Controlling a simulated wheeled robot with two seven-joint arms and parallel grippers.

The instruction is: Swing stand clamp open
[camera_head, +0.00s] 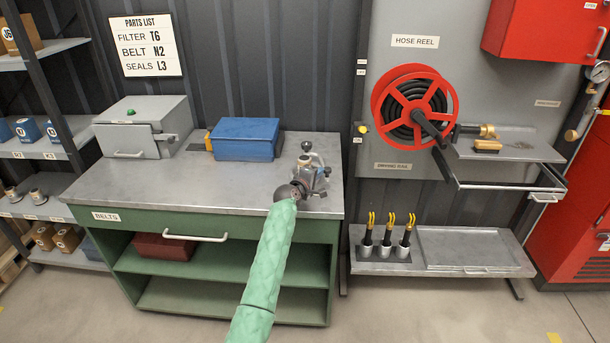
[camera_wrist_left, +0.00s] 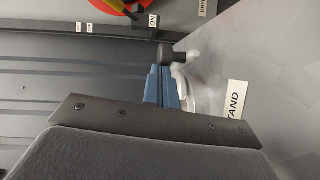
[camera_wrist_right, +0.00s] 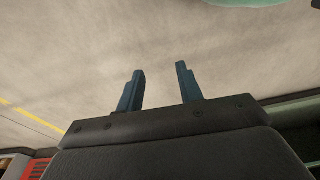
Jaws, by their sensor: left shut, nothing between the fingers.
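The stand (camera_head: 318,177), a small grey metal fixture with a dark knob on top, is at the right end of the green workbench. My left arm reaches up to it, and my left gripper (camera_head: 301,186) is right beside it, partly hidden by my own wrist. In the left wrist view the blue fingers (camera_wrist_left: 161,88) are shut together next to a black knob (camera_wrist_left: 173,53) and a pale metal part of the stand. Whether they touch it I cannot tell. A label ending in "TAND" (camera_wrist_left: 236,100) is on the bench top. My right gripper (camera_wrist_right: 159,78) is open and empty above the floor.
The bench top left of the stand is clear.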

